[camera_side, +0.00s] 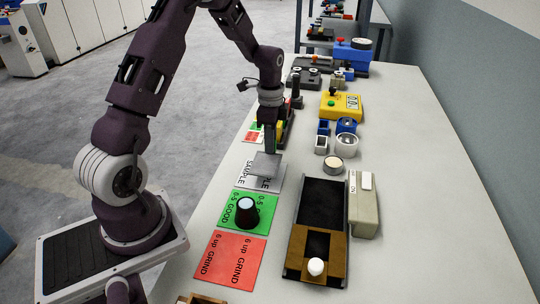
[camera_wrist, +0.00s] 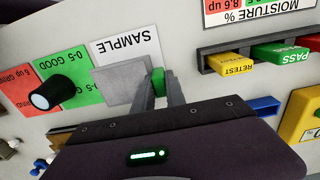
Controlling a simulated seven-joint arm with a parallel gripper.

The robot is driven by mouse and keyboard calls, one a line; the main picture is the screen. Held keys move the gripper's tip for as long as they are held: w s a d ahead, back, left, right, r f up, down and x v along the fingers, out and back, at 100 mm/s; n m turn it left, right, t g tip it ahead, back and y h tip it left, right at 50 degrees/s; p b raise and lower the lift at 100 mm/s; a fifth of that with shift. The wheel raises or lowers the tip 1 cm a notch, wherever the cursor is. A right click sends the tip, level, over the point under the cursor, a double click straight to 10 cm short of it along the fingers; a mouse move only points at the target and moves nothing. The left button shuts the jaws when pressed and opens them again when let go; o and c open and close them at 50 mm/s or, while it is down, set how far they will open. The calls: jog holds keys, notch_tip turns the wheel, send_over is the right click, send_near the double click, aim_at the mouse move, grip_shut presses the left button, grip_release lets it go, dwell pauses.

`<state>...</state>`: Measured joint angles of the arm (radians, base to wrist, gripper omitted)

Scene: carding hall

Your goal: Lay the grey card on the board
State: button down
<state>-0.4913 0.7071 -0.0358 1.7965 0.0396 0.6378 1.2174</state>
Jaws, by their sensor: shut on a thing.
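The grey card (camera_side: 263,166) is a flat, light grey square at my gripper (camera_side: 270,151). My gripper is shut on it. In the wrist view the card (camera_wrist: 119,86) sticks out to the left of my fingertips (camera_wrist: 159,88), and a small green piece shows between them. The card covers part of the white SAMPLE sheet (camera_side: 262,184); I cannot tell whether they touch. A long dark board (camera_side: 321,192) with a brown near end lies to the right, closer to the side camera. I cannot tell for sure that it is the task's board.
A black knob-like piece (camera_side: 246,212) stands on the green GOOD sheet (camera_side: 264,217). The red GRIND sheet (camera_side: 230,260) lies nearer. A white ball (camera_side: 316,267) sits at the dark board's near end. A grey-green box (camera_side: 363,210), small cups and a yellow device (camera_side: 341,105) stand right and beyond.

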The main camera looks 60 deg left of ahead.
jog(key=r, duration=0.5)
jog(key=shift+w+d+r, duration=0.15)
jog(key=shift+d+r, duration=0.05)
jog(key=shift+d, duration=0.05)
send_near(324, 187)
notch_tip(324, 187, down, 6)
jog(key=shift+f, duration=0.1)
jog(key=c, duration=1.4)
grip_release()
jog(key=shift+o, duration=0.2)
